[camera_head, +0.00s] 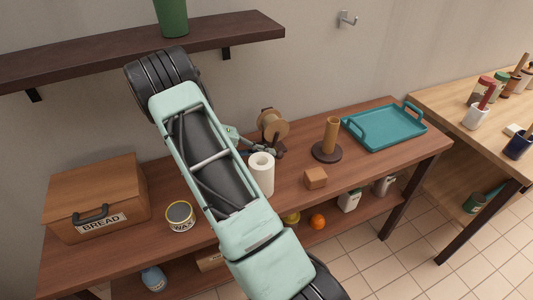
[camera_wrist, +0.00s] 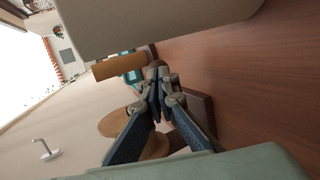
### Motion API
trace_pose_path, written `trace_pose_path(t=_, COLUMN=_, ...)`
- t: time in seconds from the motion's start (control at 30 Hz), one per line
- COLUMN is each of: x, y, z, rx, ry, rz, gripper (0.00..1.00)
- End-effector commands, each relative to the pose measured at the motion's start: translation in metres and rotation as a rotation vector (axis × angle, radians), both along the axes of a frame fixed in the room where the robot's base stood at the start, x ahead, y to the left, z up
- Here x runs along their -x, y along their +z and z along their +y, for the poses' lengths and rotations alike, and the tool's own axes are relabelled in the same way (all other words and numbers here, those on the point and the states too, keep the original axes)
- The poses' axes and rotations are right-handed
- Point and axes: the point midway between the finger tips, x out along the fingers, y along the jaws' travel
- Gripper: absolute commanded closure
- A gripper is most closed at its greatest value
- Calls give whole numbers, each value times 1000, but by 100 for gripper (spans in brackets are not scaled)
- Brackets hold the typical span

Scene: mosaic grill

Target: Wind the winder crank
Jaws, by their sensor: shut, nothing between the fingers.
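The winder (camera_head: 272,126) stands on the wooden bench near the wall, with a round wooden spool on a darker mount. In the wrist view its pale wooden spool (camera_wrist: 118,123) shows left of and behind my fingers. My gripper (camera_head: 272,150) is low beside the winder, partly hidden by my arm and the paper roll. In the wrist view my gripper (camera_wrist: 160,76) is shut, with its fingertips together and nothing held. The fingers hide part of the winder. I cannot clearly make out the crank handle or whether the fingers touch it.
A white paper roll (camera_head: 261,174) stands close in front of my gripper. A wooden post (camera_head: 331,139), a small wooden block (camera_head: 316,178) and a teal tray (camera_head: 385,128) are to the right. A wax tin (camera_head: 180,216) and bread box (camera_head: 96,197) are left.

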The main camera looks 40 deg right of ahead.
Motion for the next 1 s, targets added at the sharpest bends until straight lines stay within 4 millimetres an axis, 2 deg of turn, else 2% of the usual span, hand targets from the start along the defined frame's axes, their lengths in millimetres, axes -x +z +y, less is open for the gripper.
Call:
trace_pose_path(t=0.6, x=2, y=-14, z=-8, rx=0, ry=1, rz=0, gripper=100)
trace_pose_path(t=0.8, x=4, y=-24, z=-15, rx=133, ry=2, rz=34, gripper=100)
trace_pose_path(t=1.0, x=5, y=-26, z=-21, rx=363, ry=4, rz=91, gripper=100)
